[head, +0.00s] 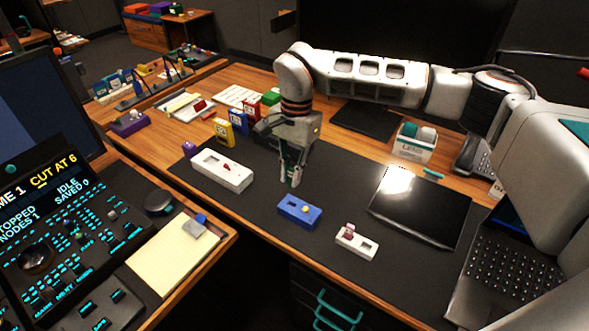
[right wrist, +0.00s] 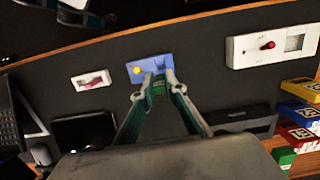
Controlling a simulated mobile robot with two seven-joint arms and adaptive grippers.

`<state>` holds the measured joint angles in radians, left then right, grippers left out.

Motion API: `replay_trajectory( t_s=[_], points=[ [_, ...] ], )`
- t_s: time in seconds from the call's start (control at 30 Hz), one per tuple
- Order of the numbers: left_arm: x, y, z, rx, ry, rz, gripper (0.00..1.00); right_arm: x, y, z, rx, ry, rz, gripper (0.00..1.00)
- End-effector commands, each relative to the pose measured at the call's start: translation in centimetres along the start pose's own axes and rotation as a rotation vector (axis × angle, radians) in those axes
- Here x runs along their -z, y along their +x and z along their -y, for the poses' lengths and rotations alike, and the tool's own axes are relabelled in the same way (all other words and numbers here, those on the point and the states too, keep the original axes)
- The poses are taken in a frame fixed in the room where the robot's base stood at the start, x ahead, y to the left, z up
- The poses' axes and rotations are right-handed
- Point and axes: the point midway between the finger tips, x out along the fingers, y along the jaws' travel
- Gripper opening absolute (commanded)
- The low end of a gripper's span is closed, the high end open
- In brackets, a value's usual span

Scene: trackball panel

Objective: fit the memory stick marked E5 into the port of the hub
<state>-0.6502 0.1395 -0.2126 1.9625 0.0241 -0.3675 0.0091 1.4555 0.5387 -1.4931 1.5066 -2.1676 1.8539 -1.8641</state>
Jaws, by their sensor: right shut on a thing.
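My right gripper (head: 294,180) points down over the dark mat, behind the blue block. It is shut on a small green piece (right wrist: 158,84), which shows between the fingertips in the right wrist view. Its shape is mostly hidden and no E5 mark is readable. The blue block (head: 299,211) with a yellow knob lies just in front of the fingertips in the head view; it also shows beyond them in the right wrist view (right wrist: 140,65). I cannot tell which unit is the hub, and no port is clear. My left gripper is not in view.
A white box with a red knob (head: 222,171) lies left of the gripper. A small white unit with a pink piece (head: 365,246) is at the front right. A dark glossy panel (head: 421,207) lies at right. Coloured boxes (head: 238,122) stand behind. Bare mat separates these.

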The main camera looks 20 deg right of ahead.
Motion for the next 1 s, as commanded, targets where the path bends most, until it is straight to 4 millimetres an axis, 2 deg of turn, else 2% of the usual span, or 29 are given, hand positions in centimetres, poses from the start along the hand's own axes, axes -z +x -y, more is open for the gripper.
replay_trajectory(
  t_s=[0.3, 0.7, 1.0],
  points=[
    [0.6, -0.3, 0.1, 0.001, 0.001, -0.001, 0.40, 0.0, -0.3, 0.0, 0.001, 0.003, 0.000, 0.02],
    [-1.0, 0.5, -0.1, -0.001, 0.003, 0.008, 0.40, 0.5, 3.8, -0.1, -0.001, 0.003, 0.002, 0.02],
    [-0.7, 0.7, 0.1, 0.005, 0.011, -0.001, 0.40, 0.7, 5.5, 0.0, 0.000, 0.004, 0.001, 0.02]
  ],
)
